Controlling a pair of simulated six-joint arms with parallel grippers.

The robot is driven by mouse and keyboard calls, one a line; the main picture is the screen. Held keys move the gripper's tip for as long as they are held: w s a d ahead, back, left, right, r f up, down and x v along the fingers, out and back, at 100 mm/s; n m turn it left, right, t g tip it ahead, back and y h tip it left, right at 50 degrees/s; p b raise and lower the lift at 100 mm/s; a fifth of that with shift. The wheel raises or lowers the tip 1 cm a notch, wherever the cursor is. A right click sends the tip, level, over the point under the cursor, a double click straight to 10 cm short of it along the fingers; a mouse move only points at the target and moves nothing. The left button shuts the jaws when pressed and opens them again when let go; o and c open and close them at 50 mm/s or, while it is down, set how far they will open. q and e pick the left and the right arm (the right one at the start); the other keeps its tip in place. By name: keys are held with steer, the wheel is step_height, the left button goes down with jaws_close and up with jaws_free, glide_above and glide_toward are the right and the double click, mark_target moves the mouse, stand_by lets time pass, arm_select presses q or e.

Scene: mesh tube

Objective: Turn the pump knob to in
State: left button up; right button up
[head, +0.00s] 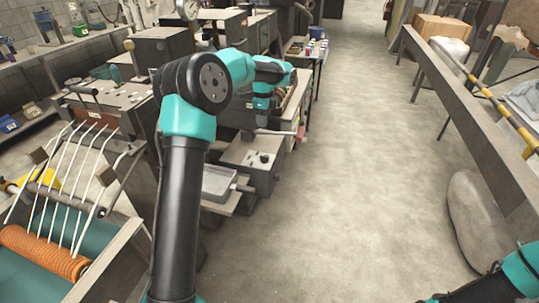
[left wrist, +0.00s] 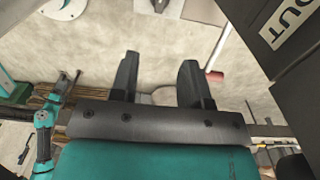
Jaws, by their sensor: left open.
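A dark box face with a white OUT label (left wrist: 288,22) fills the upper right of the left wrist view. A small red cylindrical end (left wrist: 214,76) on a grey rod shows just right of my fingers in that view. I cannot tell whether it is the pump knob. My left gripper (left wrist: 158,78) is open, its two dark fingers apart with nothing between them. In the head view, my left gripper (head: 262,116) is small and dark above the machines' aisle side. My right arm shows at the lower right of the head view.
Grey machines line the left, with a metal tray (head: 218,184) and a low grey box (head: 252,160) beside the aisle. An orange roller (head: 45,252) is at the lower left. The concrete floor (head: 350,150) is clear. A long bench (head: 470,110) runs along the right.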

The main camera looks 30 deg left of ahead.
mark_target(265, 156)
arm_select(q)
steer(key=shift+f, duration=0.1)
step_height(265, 156, down, 17)
steer(key=shift+f, duration=0.2)
stand_by(0.6)
jaws_close()
stand_by(0.4)
